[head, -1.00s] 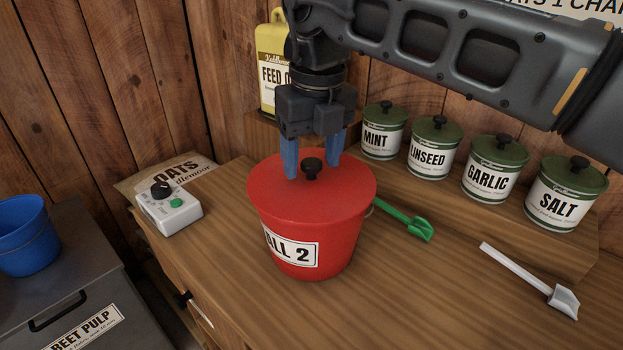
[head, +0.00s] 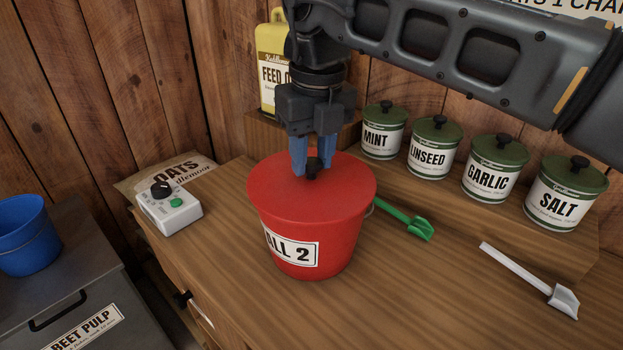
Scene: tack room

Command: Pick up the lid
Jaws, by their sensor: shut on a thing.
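The red lid (head: 320,202) lies flat on the red bucket (head: 330,258), which stands on the wooden counter with a label ending in "ALL 2". The lid has a small black knob (head: 313,171) in its middle. My gripper (head: 313,168) points straight down over the lid, and its blue fingers are shut on the knob from both sides. The fingers hide part of the knob. The lid shows no gap above the bucket's rim.
Green-lidded tins of mint (head: 383,133), linseed (head: 434,150), garlic (head: 492,170) and salt (head: 564,196) stand on a shelf behind. A green scoop (head: 412,224), a white scoop (head: 540,285) and a white dial box (head: 169,208) lie around the bucket. A yellow feed container (head: 272,75) stands behind my gripper.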

